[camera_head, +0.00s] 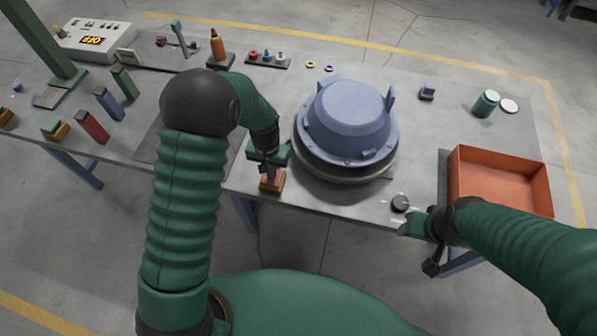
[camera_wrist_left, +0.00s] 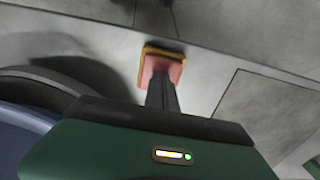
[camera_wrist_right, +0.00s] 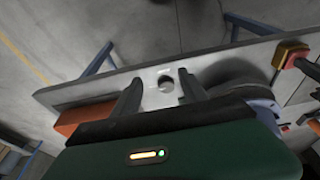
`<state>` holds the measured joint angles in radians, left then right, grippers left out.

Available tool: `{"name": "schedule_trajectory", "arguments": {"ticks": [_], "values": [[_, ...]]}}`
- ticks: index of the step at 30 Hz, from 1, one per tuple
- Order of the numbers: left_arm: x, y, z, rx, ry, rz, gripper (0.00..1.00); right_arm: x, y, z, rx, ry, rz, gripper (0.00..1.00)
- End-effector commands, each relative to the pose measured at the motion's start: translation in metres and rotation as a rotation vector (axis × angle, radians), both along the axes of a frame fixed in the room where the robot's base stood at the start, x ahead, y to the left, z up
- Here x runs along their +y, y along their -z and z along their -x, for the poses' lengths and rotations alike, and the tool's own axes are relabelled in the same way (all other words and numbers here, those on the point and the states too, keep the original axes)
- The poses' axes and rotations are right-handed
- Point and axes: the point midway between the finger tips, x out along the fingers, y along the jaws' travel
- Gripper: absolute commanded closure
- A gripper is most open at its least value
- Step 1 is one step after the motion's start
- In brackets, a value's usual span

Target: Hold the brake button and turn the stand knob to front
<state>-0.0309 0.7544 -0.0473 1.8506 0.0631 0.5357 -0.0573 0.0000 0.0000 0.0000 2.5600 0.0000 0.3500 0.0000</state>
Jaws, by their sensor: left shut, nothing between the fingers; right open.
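The brake button (camera_head: 272,181) is a red block on a yellow base near the table's front edge. In the left wrist view the button (camera_wrist_left: 149,66) lies right under the fingertips. My left gripper (camera_head: 268,171) is shut, its tips on or just over the button's top; contact is hard to confirm. The stand knob (camera_head: 400,202) is a small dark round knob on a pale marked patch, right of the stand (camera_head: 345,172) that bears the blue hood (camera_head: 350,118). My right gripper (camera_head: 407,222) is open beside it. In the right wrist view the knob (camera_wrist_right: 166,84) shows between the spread fingers, apart from both.
An orange tray (camera_head: 500,180) stands to the right, close to my right arm. A green canister (camera_head: 486,103) is behind it. Blocks, tools and a control box (camera_head: 93,40) fill the left side.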

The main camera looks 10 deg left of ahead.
Motion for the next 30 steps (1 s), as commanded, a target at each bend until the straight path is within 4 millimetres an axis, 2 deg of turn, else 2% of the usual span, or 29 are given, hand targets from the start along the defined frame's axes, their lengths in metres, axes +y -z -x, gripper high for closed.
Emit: {"name": "schedule_trajectory", "arguments": {"ticks": [1, 4, 8, 11, 15, 21, 25, 30], "values": [[-0.001, 0.002, 0.002, 0.005, 0.000, 0.001, 1.00, 0.000, 0.001, 0.000, 0.000, 0.000, 0.000, 0.41], [-0.001, 0.002, 0.002, 0.006, 0.001, 0.001, 1.00, 0.000, 0.001, -0.002, 0.005, 0.030, -0.009, 0.28], [-0.001, 0.002, 0.002, 0.007, 0.001, 0.001, 1.00, 0.000, 0.005, -0.017, 0.045, 0.257, -0.069, 0.28], [-0.001, 0.003, 0.002, 0.008, 0.001, 0.001, 1.00, -0.002, 0.013, -0.038, 0.101, 0.595, -0.137, 0.28], [-0.001, 0.003, 0.003, 0.008, 0.001, 0.001, 1.00, -0.006, 0.026, -0.074, 0.167, 1.154, -0.204, 0.28], [-0.001, 0.002, 0.003, 0.007, 0.001, 0.001, 1.00, -0.008, 0.044, -0.124, 0.171, 1.873, -0.240, 0.28], [-0.001, 0.002, 0.003, 0.007, 0.001, 0.001, 1.00, -0.005, 0.049, -0.148, 0.138, 2.175, -0.256, 0.28], [-0.001, 0.003, 0.003, 0.006, 0.002, 0.001, 1.00, -0.003, 0.053, -0.161, 0.113, 2.337, -0.270, 0.28]]}}
